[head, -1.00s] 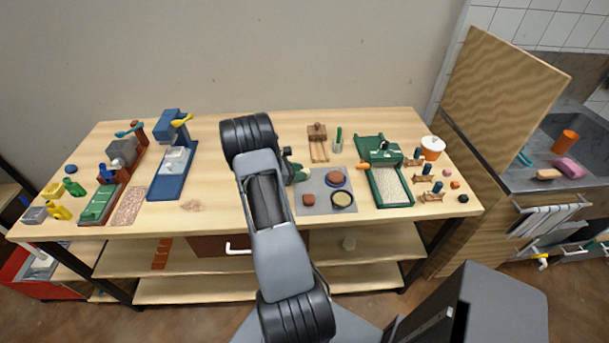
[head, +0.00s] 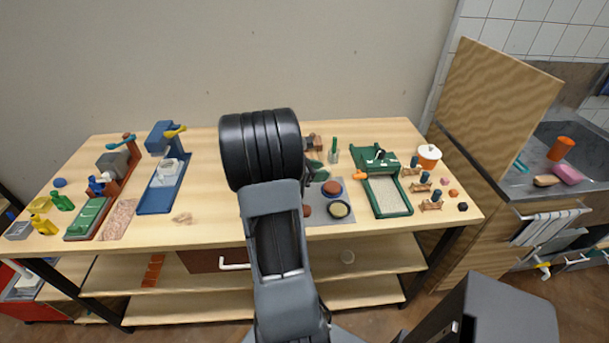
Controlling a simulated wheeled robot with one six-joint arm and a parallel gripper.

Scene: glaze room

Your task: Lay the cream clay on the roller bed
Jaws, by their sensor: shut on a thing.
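My gripper (head: 316,171) shows only in part, as a small dark green and black shape beyond the big black joint of my arm, above the left back part of the grey mat. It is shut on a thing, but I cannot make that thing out. The roller bed (head: 388,196) is a pale speckled surface in a green frame, with a green roller housing at its back; it is to the right of my gripper. A round cream piece in a dark ring (head: 339,209) is on the mat; I cannot tell whether it is the cream clay.
The grey mat (head: 342,189) also bears a red-brown disc (head: 331,188) and a reddish block, partly hidden. Small wooden stands (head: 420,187) and an orange-and-white pot (head: 428,156) are right of the roller. A blue machine (head: 163,180) stands left. Bare tabletop (head: 215,210) lies between.

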